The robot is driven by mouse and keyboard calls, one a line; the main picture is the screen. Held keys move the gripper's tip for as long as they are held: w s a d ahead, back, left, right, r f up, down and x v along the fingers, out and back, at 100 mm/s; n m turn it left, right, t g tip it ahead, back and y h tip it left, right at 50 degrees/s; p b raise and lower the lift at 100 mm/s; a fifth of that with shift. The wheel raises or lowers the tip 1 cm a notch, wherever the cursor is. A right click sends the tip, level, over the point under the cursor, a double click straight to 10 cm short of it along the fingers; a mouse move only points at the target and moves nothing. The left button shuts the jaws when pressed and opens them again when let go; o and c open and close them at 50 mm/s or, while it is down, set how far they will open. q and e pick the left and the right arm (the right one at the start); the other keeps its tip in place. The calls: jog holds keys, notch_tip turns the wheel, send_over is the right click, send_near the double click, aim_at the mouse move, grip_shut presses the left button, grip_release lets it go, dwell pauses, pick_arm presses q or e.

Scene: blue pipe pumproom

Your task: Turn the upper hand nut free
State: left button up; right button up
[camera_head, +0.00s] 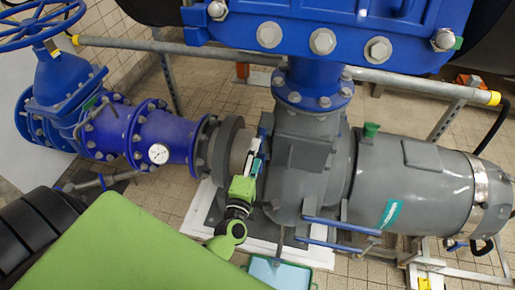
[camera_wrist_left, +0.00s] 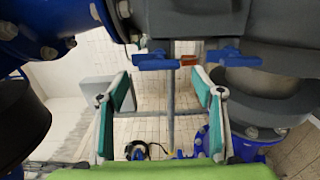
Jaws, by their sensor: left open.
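My left gripper (camera_head: 256,156) is beside the grey pump housing (camera_head: 300,180) in the head view. In the left wrist view the same gripper (camera_wrist_left: 161,80) is open, with its two teal-padded fingers wide apart and nothing held between them. Two blue bar-shaped pieces, apparently hand nuts, show beyond the fingers: a left one (camera_wrist_left: 155,63) and a right one (camera_wrist_left: 233,57). The left bar lies across the gap; the right one is beyond the right fingertip. I cannot tell which is the upper nut, or whether either touches a finger. My right gripper is out of view.
Blue valve pipework (camera_head: 170,135) is on the left, and a large blue flanged body (camera_head: 335,25) hangs overhead. A grey motor (camera_head: 410,185) is on the right. Blue bars (camera_head: 340,226) project below the pump. Tiled floor (camera_head: 170,190) shows between these parts.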

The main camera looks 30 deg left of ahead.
pick_arm(q)
jog(key=v, duration=0.8)
jog(key=shift+s, duration=0.25)
jog(key=shift+d, duration=0.1)
jog(key=s+d+f+m+g+h, duration=0.2)
jog(key=s+f+m, duration=0.25)
jog(key=f, duration=0.55)
jog(key=s+d+f+m+g+h, duration=0.25)
jog(key=f+m, duration=0.25)
jog(key=f, duration=0.4)
jog(key=s+d+f+m+g+h, duration=0.1)
jog(key=s+d+f+m+g, duration=0.25)
jog(key=f, duration=0.65)
jog(key=s+a+f+m+g, duration=0.2)
jog(key=s+f, duration=0.3)
jog(key=s, duration=0.3)
jog(key=s+a+f+m+g, duration=0.2)
jog(key=s+f+m, duration=0.3)
jog(key=s, duration=0.4)
jog(key=s+a+f+m+g+y, duration=0.1)
jog(key=s+a+f+m+g, duration=0.1)
jog(key=s+f, duration=0.4)
jog(key=s+m+g, duration=0.1)
jog(key=s+g, duration=0.1)
jog(key=s, duration=0.1)
jog(key=shift+a+f+m, duration=0.2)
jog(key=shift+a+m, duration=0.05)
jog(key=shift+m, duration=0.05)
